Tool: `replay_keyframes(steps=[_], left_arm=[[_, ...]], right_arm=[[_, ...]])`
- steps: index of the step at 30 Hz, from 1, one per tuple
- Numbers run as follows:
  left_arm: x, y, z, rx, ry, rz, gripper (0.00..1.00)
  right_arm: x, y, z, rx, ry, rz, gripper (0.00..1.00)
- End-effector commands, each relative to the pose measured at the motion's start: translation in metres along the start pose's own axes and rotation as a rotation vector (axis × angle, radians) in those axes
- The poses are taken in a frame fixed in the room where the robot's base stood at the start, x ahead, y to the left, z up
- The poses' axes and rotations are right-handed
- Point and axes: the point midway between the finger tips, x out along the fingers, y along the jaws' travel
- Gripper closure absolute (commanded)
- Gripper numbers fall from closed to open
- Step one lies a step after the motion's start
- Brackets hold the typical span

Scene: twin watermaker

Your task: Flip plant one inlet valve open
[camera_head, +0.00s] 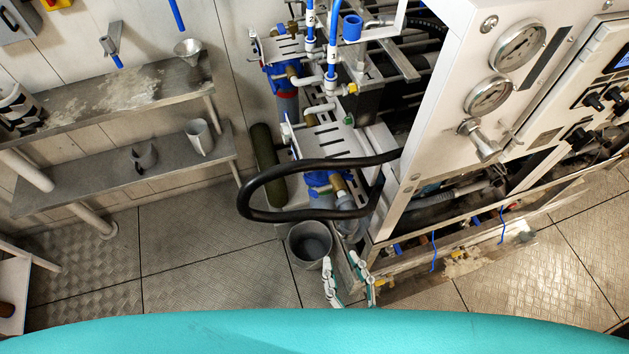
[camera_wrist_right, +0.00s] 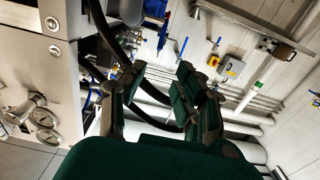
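A blue lever tagged 1 (camera_head: 331,65) stands at the top centre of the head view, on the pipework left of the white cabinet. A similar lever tagged 2 (camera_head: 310,28) is just behind it. I cannot tell whether either valve is open. My right gripper (camera_head: 347,276) is low in the head view, well below the levers and touching neither. In the right wrist view its green-padded fingers (camera_wrist_right: 158,82) are apart with nothing held between them. My left gripper is not in view.
A thick black hose (camera_head: 290,213) loops out between my right gripper and the levers. A grey bucket (camera_head: 310,243) stands beside the gripper. The white cabinet (camera_head: 436,90) with gauges rises on the right. Metal shelves (camera_head: 110,95) line the left wall; floor between is clear.

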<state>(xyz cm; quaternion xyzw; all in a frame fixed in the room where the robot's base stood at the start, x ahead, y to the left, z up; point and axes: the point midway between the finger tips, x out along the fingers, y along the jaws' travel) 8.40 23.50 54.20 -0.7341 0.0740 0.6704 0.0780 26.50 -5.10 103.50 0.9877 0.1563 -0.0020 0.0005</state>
Motion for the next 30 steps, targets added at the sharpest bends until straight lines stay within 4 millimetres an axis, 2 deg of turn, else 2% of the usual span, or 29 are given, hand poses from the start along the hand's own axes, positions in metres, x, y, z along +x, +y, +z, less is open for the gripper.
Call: replay_keyframes(steps=[18, 24, 30], left_arm=[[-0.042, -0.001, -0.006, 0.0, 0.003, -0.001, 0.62], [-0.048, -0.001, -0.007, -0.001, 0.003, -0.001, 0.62], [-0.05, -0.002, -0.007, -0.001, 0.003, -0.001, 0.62]], right_arm=[[0.13, 0.0, -0.005, 0.0, 0.007, 0.001, 0.67], [0.155, 0.0, -0.003, 0.0, 0.005, 0.001, 0.67], [0.163, 0.0, -0.001, 0.0, 0.004, 0.0, 0.67]])
